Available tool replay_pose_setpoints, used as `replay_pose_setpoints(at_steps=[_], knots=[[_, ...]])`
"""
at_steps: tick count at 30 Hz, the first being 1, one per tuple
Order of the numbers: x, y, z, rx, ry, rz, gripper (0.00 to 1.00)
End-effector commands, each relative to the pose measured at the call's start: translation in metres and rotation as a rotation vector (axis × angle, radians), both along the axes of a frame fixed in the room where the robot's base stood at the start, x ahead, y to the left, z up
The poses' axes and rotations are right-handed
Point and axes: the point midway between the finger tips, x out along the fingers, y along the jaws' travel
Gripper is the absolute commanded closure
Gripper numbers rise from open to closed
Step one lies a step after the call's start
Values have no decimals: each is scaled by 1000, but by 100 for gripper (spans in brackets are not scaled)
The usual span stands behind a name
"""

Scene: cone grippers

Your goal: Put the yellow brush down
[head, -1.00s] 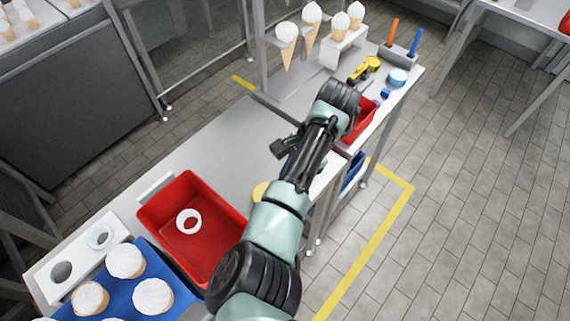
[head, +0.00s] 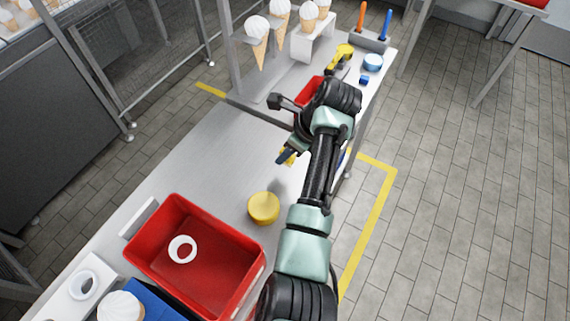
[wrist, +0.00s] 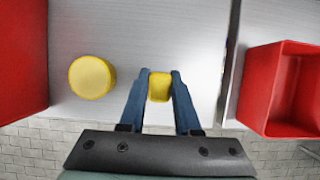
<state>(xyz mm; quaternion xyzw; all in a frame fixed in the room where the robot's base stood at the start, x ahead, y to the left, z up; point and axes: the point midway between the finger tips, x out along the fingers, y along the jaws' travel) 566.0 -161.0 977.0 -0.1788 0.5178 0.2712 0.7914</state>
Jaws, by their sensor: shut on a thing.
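My gripper (head: 286,156) hangs over the steel table (head: 203,163), between the large red bin and the smaller red bin. In the wrist view its two blue fingers (wrist: 160,88) are closed on a yellow thing (wrist: 160,86), which I take to be the yellow brush. Only a small yellow part of it shows there; the rest is hidden. In the head view a bit of yellow (head: 288,161) shows at the fingertips. I cannot tell whether it touches the table.
A round yellow object (head: 264,208) stands on the table near my gripper. A large red bin (head: 243,255) holding a white ring (head: 182,249) is at front left. A smaller red bin (wrist: 262,85) is to the right. Ice-cream cones (head: 257,40) stand behind.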

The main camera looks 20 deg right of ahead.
Motion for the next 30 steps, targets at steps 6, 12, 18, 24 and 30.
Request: replay_pose_setpoints(at_steps=[6, 12, 18, 24, 30], knots=[[-1, 0, -24, 2, 2, 1, 100], [0, 0, -50, -1, 1, 2, 100], [0, 0, -53, -1, 0, 2, 100], [0, 0, -56, -1, 1, 2, 100], [0, 0, -55, -1, 0, 2, 39]])
